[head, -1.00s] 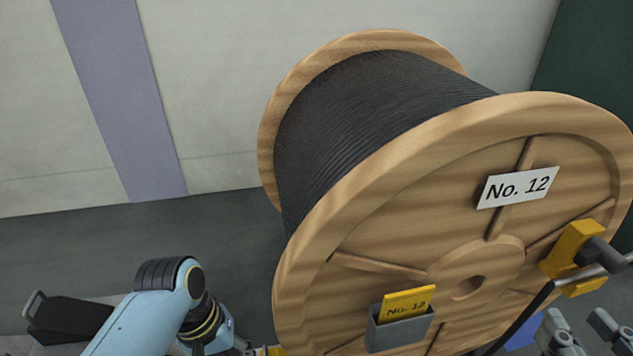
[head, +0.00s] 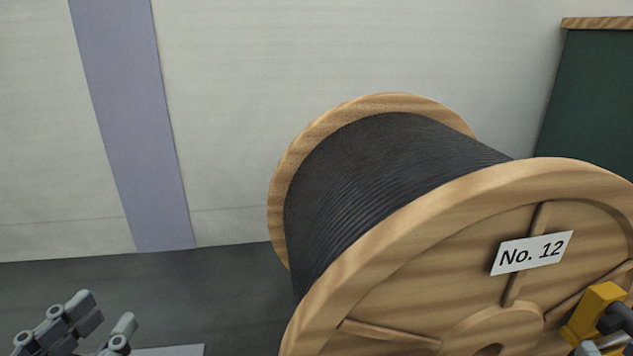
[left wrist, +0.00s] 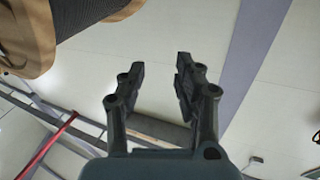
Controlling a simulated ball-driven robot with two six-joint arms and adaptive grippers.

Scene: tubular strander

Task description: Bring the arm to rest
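My left gripper (head: 106,320) shows at the bottom left of the head view, in front of the grey floor and left of the big reel. In the left wrist view, the left gripper (left wrist: 159,80) has its two dark fingers apart with nothing between them. It is clear of the reel. The rest of my left arm is out of the head view.
A large wooden reel (head: 400,263) wound with black cable (head: 390,185) stands at the right, with a "No. 12" plate (head: 531,253). A yellow clamp (head: 594,306) is at its flange. A pale wall (head: 350,50) and a dark green panel (head: 595,100) stand behind.

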